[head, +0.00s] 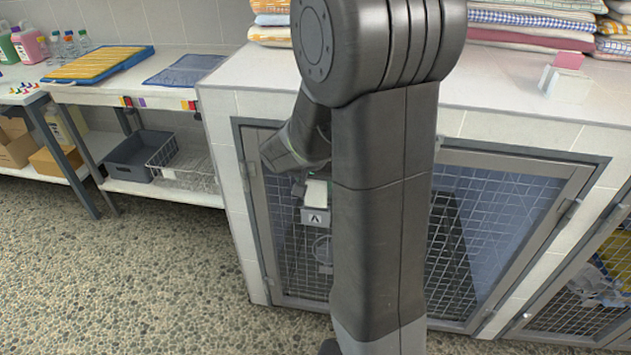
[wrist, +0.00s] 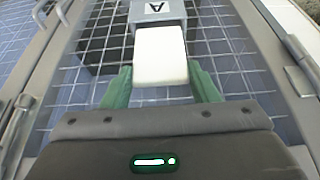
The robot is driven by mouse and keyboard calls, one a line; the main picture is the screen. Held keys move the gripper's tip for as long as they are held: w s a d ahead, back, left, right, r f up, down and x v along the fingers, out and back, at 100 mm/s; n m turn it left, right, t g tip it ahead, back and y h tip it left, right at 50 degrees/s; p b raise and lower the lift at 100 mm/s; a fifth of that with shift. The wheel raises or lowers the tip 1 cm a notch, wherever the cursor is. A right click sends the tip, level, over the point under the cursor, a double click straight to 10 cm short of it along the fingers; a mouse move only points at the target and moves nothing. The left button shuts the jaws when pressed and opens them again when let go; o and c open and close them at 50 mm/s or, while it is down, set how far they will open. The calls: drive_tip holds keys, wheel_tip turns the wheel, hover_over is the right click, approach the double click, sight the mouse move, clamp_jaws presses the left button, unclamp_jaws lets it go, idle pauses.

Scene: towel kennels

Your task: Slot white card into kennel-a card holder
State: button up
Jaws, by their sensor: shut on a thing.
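A white card (wrist: 160,62) is held between the green fingers of my gripper (wrist: 163,85) in the wrist view. The card also shows in the head view (head: 317,192), just above the grey card holder marked A (head: 316,216). That holder (wrist: 158,12) hangs on the kennel's mesh door, and the card's far edge meets or overlaps its edge in the wrist view. I cannot tell how far the card is inside the holder. My arm hides part of the door in the head view.
Folded towels (head: 540,20) and a card stand with a pink card (head: 568,62) are on the counter above. A side table (head: 120,90) with a blue mat (head: 187,69) stands left. The pebbled floor (head: 140,280) is clear.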

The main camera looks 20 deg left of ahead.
drive_tip(key=shift+f+b, duration=2.3)
drive_tip(key=shift+f, duration=0.1)
drive_tip(key=o, duration=1)
drive_tip(key=shift+o, duration=0.2)
drive_tip(key=shift+r, duration=0.15)
wheel_tip(320, 180, up, 13)
drive_tip(key=p, duration=0.3)
hover_over(315, 196)
drive_tip(key=s+d, duration=0.1)
drive_tip(key=s, duration=0.4)
drive_tip(key=shift+s+d+f, duration=0.1)
drive_tip(key=shift+d+f, duration=0.1)
